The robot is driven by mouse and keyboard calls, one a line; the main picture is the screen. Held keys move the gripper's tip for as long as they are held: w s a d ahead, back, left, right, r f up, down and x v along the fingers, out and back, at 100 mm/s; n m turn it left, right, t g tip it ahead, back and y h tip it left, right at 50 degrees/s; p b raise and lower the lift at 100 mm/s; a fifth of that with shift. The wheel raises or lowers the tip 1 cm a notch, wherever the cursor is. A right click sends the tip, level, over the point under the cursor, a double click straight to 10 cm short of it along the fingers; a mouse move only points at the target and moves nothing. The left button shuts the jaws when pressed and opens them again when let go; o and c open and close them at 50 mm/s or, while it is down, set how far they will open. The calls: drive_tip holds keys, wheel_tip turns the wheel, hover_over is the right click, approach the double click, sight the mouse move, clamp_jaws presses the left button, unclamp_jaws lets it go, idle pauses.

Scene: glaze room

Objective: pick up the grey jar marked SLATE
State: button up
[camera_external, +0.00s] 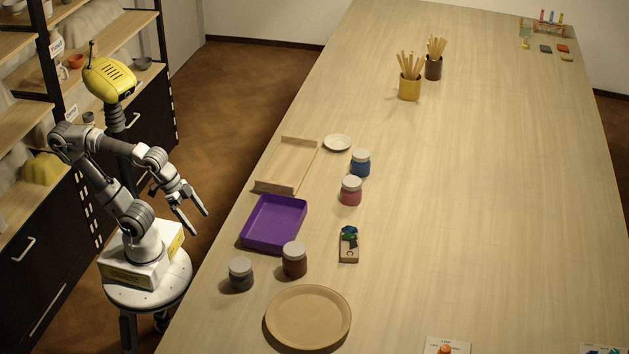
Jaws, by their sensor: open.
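A dark grey jar (241,274) with a pale lid stands upright near the table's left edge, towards the front. No marking on it can be read at this size, so I cannot confirm that it says SLATE. My gripper (190,218) is open and empty. It hangs beside the table's left edge, up and to the left of the grey jar and apart from it.
A brown jar (294,261) stands close right of the grey jar. A purple tray (247,237) lies behind it and a round tan plate (308,318) in front. Pink (350,191) and blue (361,163) jars stand farther back. The table's right side is largely clear.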

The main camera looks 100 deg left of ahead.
drive_tip(key=w+d+r+m+t+p, duration=0.1)
drive_tip(key=w+r+m+p, duration=0.2)
drive_tip(key=w+r, duration=0.1)
drive_tip(key=w+d+r+m+t+p, duration=0.2)
drive_tip(key=w+r+m+p, duration=0.1)
drive_tip(key=w+r, duration=0.1)
drive_tip(key=w+d+r+m+t+p, duration=0.1)
drive_tip(key=w+d+r+m+p, duration=0.1)
drive_tip(key=w+r+p, duration=0.1)
drive_tip(key=shift+w+r+m+h, duration=0.3)
drive_tip(key=shift+w+r+m, duration=0.1)
drive_tip(key=shift+w+r, duration=0.4)
drive_tip(key=w+d+r+m+t+h+p, duration=0.2)
drive_tip(key=w+d+r+m+t+p, duration=0.1)
drive_tip(key=w+d+r+m+p, duration=0.3)
drive_tip(key=n+p, duration=0.7)
drive_tip(key=n, duration=0.5)
approach(233, 263)
drive_tip(key=x, duration=0.5)
drive_tip(key=shift+a+f, duration=0.15)
drive_tip(key=shift+a, duration=0.15)
drive_tip(key=shift+s+f+t, duration=0.1)
drive_tip(key=shift+f+t, duration=0.2)
drive_tip(key=shift+f, duration=0.05)
drive_tip(key=shift+w+d+f, duration=0.1)
drive_tip(key=shift+w+f, duration=0.1)
drive_tip(key=shift+w, duration=0.05)
drive_tip(key=x, duration=0.6)
drive_tip(key=shift+w+d+b, duration=0.1)
drive_tip(key=shift+w+b, duration=0.3)
